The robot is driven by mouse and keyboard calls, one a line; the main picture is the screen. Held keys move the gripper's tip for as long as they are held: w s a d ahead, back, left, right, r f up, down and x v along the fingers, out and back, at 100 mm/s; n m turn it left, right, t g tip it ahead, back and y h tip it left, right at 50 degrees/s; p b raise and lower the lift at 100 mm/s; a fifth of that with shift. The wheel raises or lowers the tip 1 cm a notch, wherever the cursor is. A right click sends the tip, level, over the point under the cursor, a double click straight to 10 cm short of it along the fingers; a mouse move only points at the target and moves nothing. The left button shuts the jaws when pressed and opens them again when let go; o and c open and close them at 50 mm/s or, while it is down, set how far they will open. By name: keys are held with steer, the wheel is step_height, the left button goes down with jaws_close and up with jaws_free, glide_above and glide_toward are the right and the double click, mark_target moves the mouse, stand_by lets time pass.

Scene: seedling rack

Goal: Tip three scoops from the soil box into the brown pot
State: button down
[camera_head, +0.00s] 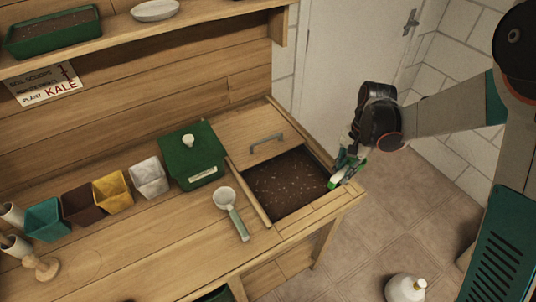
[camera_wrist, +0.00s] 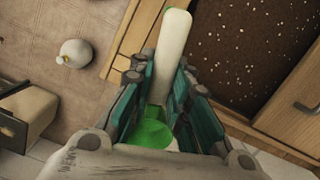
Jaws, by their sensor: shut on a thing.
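My gripper (camera_head: 347,164) is shut on a tool with a long pale part and a bright green part (camera_wrist: 172,50). I cannot tell from these views what kind of tool it is. It is at the right edge of the soil box (camera_head: 249,193), a recess in the bench holding dark speckled soil (camera_head: 287,184); the soil also shows in the wrist view (camera_wrist: 250,50). The brown pot (camera_head: 82,207) stands in the row at left, between a teal pot and a yellow pot. Its inside looks dark. A scoop with a pale bowl and grey-green handle (camera_head: 226,202) lies on the bench left of the soil box.
A lid with a handle (camera_head: 262,137) lies behind the soil opening. A green lidded box (camera_head: 190,155) and a white pot (camera_head: 148,177) stand near it. A shelf with a green tray (camera_head: 52,35) is above. A white bottle (camera_head: 405,289) stands on the floor.

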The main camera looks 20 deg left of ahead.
steer(key=s+a+r+m+y, duration=0.2)
steer(key=s+a+m, duration=0.15)
steer(key=a, duration=0.85)
steer(key=s+a+r+m+y, duration=0.1)
steer(key=s+a+m+y, duration=0.2)
steer(key=a, duration=0.9)
steer(key=w+d+f+m+h+b, duration=0.15)
steer(key=d+f+b, duration=0.35)
steer(key=f, duration=0.5)
step_height(320, 180, up, 8)
steer(key=a+t+h+p, duration=0.1)
steer(key=a+h+p, duration=0.1)
steer(key=h+p, duration=0.2)
steer(key=shift+s+a+r+t+p, duration=0.15)
steer(key=shift+s+a+t+p, duration=0.25)
steer(key=shift+p, duration=0.6)
